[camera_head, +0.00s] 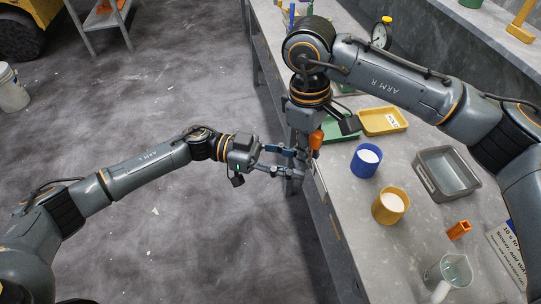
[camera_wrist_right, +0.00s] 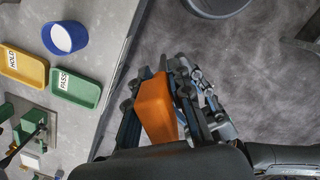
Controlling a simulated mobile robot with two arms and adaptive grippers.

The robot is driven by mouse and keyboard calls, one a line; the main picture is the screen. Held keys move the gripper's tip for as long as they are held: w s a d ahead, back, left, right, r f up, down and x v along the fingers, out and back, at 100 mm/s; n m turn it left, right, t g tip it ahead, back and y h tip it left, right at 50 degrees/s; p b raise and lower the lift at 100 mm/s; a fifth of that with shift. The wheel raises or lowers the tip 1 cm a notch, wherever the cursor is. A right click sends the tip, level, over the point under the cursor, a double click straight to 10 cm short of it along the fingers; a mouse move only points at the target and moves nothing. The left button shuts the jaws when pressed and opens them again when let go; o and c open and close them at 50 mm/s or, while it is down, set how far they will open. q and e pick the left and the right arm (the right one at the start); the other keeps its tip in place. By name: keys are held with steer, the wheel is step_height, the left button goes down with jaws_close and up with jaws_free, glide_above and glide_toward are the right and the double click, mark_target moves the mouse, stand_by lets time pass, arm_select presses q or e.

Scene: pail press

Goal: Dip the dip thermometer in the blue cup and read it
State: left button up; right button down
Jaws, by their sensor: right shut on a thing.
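The blue cup (camera_head: 356,167) stands on the bench with white contents; it also shows at upper left in the right wrist view (camera_wrist_right: 58,47). My right gripper (camera_head: 304,150) is shut on an orange block-like handle (camera_head: 316,139), which appears to be the dip thermometer's; the handle fills the middle of the right wrist view (camera_wrist_right: 157,108). Any stem or reading is hidden. The right gripper is left of the blue cup, by the bench edge. My left gripper (camera_head: 296,163) is close to the right one, over the floor, with its fingers apart. Whether it touches the thermometer is unclear.
A yellow cup (camera_head: 391,208), a grey tub (camera_head: 425,180), an orange holder (camera_head: 459,231) and a clear jug (camera_head: 434,274) stand on the bench. The yellow HOLD tray (camera_head: 372,122) and green PASS tray (camera_wrist_right: 78,97) lie beyond the blue cup. Open floor lies left.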

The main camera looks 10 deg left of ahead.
arm_select(q)
steer(key=shift+s+d, duration=0.15)
steer(key=shift+d, duration=1.35)
steer(key=c, duration=0.7)
jaws_close()
arm_select(e)
steer(key=shift+w, duration=0.1)
steer(key=c, duration=1.1)
jaws_free()
steer(key=shift+c, duration=0.2)
